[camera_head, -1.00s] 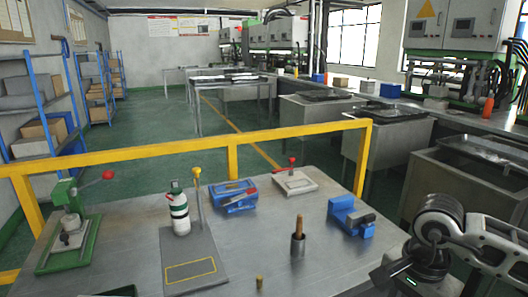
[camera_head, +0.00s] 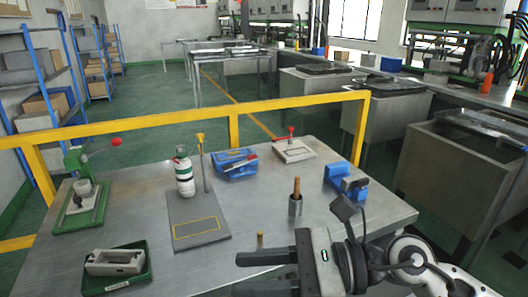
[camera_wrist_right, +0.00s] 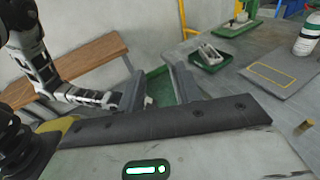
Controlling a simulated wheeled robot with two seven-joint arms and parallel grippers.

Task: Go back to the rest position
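My right gripper (camera_head: 240,273) is at the front edge of the table in the head view, fingers pointing left. Its two dark fingers are apart with nothing between them. They also show apart in the right wrist view (camera_wrist_right: 158,85). My left gripper is not in the head view. A white and black arm (camera_wrist_right: 35,62), probably my left, shows at the left of the right wrist view; its gripper end is too small and partly covered to read. The metal table (camera_head: 350,222) carries a green tray (camera_head: 143,278) with a grey metal part (camera_head: 115,262) at front left.
A green press (camera_head: 82,192), a green-white bottle (camera_head: 184,176) by a grey mat (camera_head: 180,211), a blue tool box (camera_head: 236,164), a wooden-handled tool in a cup (camera_head: 296,202) and a blue vise (camera_head: 345,181) stand on the table. A yellow rail (camera_head: 185,122) runs behind. A small brass peg (camera_head: 260,240) is near the right gripper.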

